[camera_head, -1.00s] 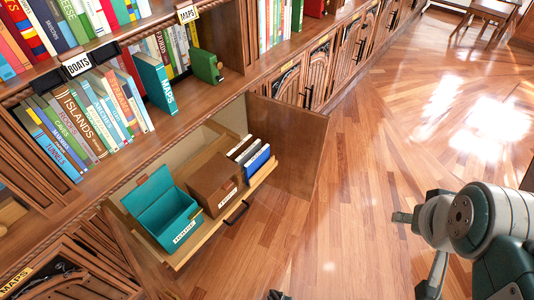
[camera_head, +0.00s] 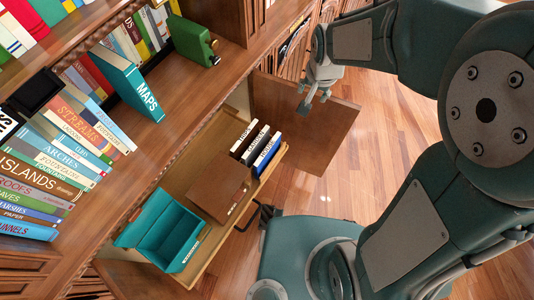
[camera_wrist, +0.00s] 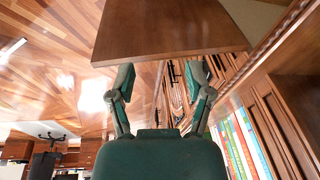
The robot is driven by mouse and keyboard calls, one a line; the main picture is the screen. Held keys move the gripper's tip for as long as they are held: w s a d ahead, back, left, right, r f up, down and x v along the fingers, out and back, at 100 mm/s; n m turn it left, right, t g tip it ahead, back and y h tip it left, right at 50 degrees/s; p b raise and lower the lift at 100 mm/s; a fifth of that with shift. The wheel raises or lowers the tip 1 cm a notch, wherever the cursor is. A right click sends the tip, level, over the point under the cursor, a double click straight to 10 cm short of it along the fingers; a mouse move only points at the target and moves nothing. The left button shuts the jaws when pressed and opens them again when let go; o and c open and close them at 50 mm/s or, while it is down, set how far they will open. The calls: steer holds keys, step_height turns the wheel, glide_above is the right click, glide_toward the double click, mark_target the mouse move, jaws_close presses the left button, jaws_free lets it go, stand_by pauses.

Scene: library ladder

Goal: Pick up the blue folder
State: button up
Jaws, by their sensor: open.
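The blue folder (camera_head: 267,155) stands upright in the open drawer (camera_head: 222,233), at the right end of a short row. Two other folders, one dark (camera_head: 244,137) and one between them (camera_head: 254,146), stand just left of it. My gripper (camera_head: 314,104) is open and empty, up and to the right of the folders, in front of the open wooden door panel. In the wrist view my gripper (camera_wrist: 163,82) shows two spread fingers with nothing between them. The blue folder is not visible in the wrist view.
A brown box (camera_head: 218,196) and an open teal box (camera_head: 165,235) share the drawer. The door panel (camera_head: 320,130) stands beside the folders; a brown panel (camera_wrist: 165,28) fills the top of the wrist view. A shelf with a teal MAPS book (camera_head: 130,80) overhangs at left.

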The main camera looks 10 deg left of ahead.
steer(key=a+f, duration=0.3)
steer(key=f, duration=0.5)
steer(key=a+f+m+g, duration=0.1)
steer(key=a+f, duration=0.3)
steer(key=f, duration=0.4)
steer(key=s+a+f+g, duration=0.1)
steer(key=a+f, duration=0.3)
steer(key=f, duration=0.4)
steer(key=shift+a+m+h, duration=0.2)
steer(key=shift+m+h, duration=0.2)
glide_above(268, 149)
step_height(268, 149, down, 4)
steer(key=shift+w+f, duration=0.15)
steer(key=shift+f, duration=0.05)
step_height(268, 149, down, 6)
steer(key=shift+a+r, duration=0.1)
steer(key=shift+a, duration=0.05)
jaws_close()
